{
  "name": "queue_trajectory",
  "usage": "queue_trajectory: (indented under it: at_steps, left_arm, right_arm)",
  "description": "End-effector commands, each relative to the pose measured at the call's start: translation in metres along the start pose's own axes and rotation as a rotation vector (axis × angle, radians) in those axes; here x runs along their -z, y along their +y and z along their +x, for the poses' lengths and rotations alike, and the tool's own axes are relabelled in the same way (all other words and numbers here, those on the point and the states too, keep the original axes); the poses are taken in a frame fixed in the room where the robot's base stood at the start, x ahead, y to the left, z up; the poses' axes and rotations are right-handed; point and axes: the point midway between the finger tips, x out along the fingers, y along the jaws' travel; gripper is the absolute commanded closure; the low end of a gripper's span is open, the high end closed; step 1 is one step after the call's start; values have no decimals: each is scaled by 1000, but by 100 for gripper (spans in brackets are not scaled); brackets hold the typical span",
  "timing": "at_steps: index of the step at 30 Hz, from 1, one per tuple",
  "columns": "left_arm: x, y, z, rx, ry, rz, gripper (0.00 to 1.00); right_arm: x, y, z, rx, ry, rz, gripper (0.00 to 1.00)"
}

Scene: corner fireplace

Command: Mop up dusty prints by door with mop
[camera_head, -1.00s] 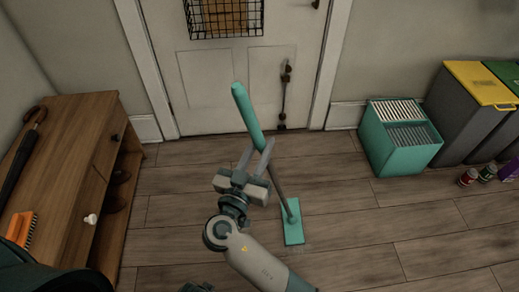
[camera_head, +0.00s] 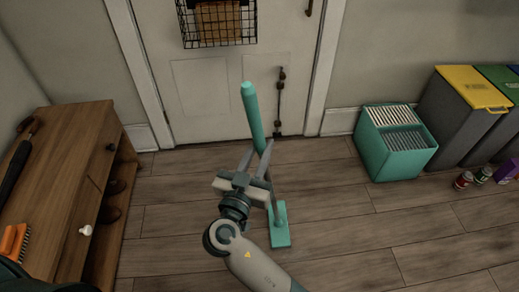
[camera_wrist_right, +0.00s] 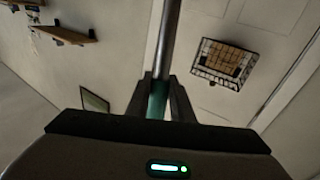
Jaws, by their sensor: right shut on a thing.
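The mop (camera_head: 252,112) has a teal grip, a thin grey pole and a flat teal head (camera_head: 279,228) resting on the wooden floor. It stands close to upright, its top leaning slightly left. My right gripper (camera_head: 259,154) is shut on the handle, just below or at the lower end of the teal grip. In the right wrist view the pole (camera_wrist_right: 170,35) runs between my fingers (camera_wrist_right: 160,100). The white door (camera_head: 235,85) stands behind the mop. I cannot make out dusty prints on the floor. My left gripper is out of view.
A wooden shoe bench (camera_head: 65,165) with a brush (camera_head: 15,243) stands at left. A teal bin (camera_head: 392,155), grey bins with coloured lids (camera_head: 460,115) and small cans (camera_head: 463,179) are at right. A wire basket (camera_head: 217,25) hangs on the door. Middle and front-right floor is clear.

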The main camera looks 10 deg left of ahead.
Motion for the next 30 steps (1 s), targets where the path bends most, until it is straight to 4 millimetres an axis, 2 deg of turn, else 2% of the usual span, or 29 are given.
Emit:
queue_trajectory:
  at_steps: [1, 15, 30]
  left_arm:
    - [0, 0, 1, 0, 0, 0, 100]
    - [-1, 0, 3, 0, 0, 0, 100]
    - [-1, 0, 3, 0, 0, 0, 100]
  right_arm:
    - [19, -23, -13, 19, -18, 62, 100]
    - [16, 1, -1, 18, -18, 63, 100]
    - [15, 5, 1, 18, -18, 62, 100]
